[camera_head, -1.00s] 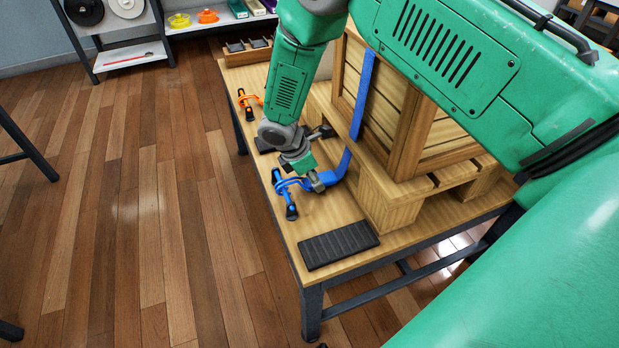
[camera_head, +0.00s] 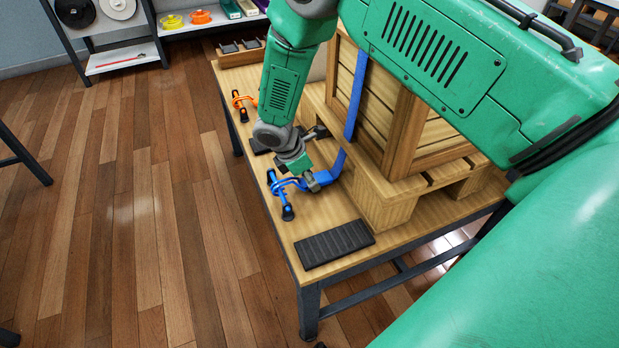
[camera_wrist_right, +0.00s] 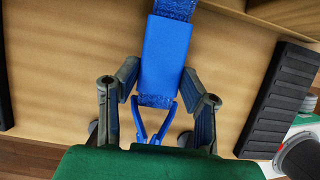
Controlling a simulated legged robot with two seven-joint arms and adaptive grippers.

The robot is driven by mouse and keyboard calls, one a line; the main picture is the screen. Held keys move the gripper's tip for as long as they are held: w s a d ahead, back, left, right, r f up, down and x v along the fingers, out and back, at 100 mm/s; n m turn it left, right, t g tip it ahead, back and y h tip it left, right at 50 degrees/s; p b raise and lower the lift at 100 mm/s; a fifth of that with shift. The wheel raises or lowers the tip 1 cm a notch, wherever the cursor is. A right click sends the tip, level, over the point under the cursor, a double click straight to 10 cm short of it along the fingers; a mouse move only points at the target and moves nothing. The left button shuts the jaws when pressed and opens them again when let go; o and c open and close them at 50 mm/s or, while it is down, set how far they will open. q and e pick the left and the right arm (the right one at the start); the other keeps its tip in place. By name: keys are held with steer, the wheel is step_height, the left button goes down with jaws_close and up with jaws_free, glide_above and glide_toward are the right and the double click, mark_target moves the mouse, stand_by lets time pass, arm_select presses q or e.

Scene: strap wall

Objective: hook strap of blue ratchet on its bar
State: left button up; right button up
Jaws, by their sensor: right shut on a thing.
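The blue strap (camera_head: 356,95) runs down the side of the wooden crate and across the table to my right gripper (camera_head: 312,182). In the right wrist view, the gripper (camera_wrist_right: 158,103) is shut around the strap's flat blue end piece (camera_wrist_right: 166,55), and a forked blue hook (camera_wrist_right: 150,128) sticks out past it. In the head view, the hook reaches the blue ratchet bar (camera_head: 287,211), a short bar with dark ends at the table's left edge. I cannot tell whether the hook is around the bar or only over it.
The crate (camera_head: 425,130) stands on a wooden pallet (camera_head: 384,208) on the table. A black ribbed pad (camera_head: 335,244) lies near the front corner. An orange hook and bar (camera_head: 239,104) sit farther back on the same edge. The floor (camera_head: 120,220) to the left is clear.

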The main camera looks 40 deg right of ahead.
steer(key=o, duration=1.4)
steer(key=shift+c, duration=0.2)
steer(key=shift+r, duration=0.1)
steer(key=shift+w+a+r, duration=0.1)
steer(key=shift+a+r, duration=0.05)
steer(key=shift+r, duration=0.15)
steer(key=v, duration=1.1)
steer(key=shift+a, duration=0.1)
